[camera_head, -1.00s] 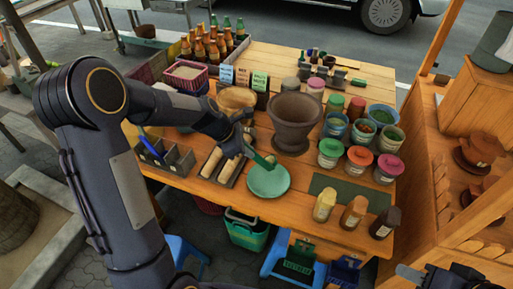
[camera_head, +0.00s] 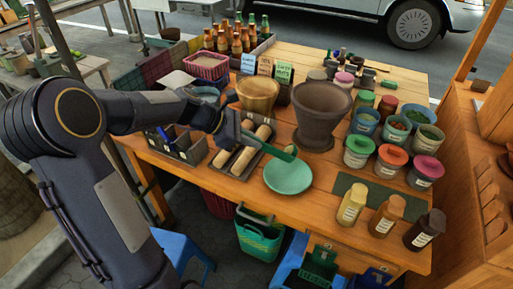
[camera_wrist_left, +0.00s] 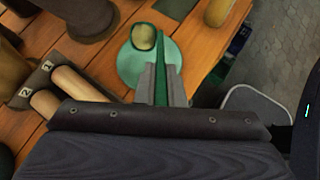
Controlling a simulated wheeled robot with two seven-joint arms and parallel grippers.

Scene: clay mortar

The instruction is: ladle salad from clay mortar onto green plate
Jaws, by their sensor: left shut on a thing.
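My left gripper (camera_head: 238,130) is shut on a green ladle (camera_head: 268,145), above the table left of the green plate (camera_head: 288,176). In the left wrist view the gripper (camera_wrist_left: 161,85) holds the ladle handle upright in the picture. The ladle's bowl (camera_wrist_left: 144,37) shows over the plate (camera_wrist_left: 126,66), with something tan or olive inside; I cannot tell what it is. The clay mortar (camera_head: 322,112) stands upright behind the plate; its contents are not visible. My right gripper is not in view.
A tray with wooden rolling pins (camera_head: 245,150) lies left of the plate. Lidded jars (camera_head: 391,160) stand to the right, and three bottles (camera_head: 386,215) stand near the front edge. A wooden bowl (camera_head: 258,95) sits left of the mortar. A dark green mat (camera_head: 372,194) lies right of the plate.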

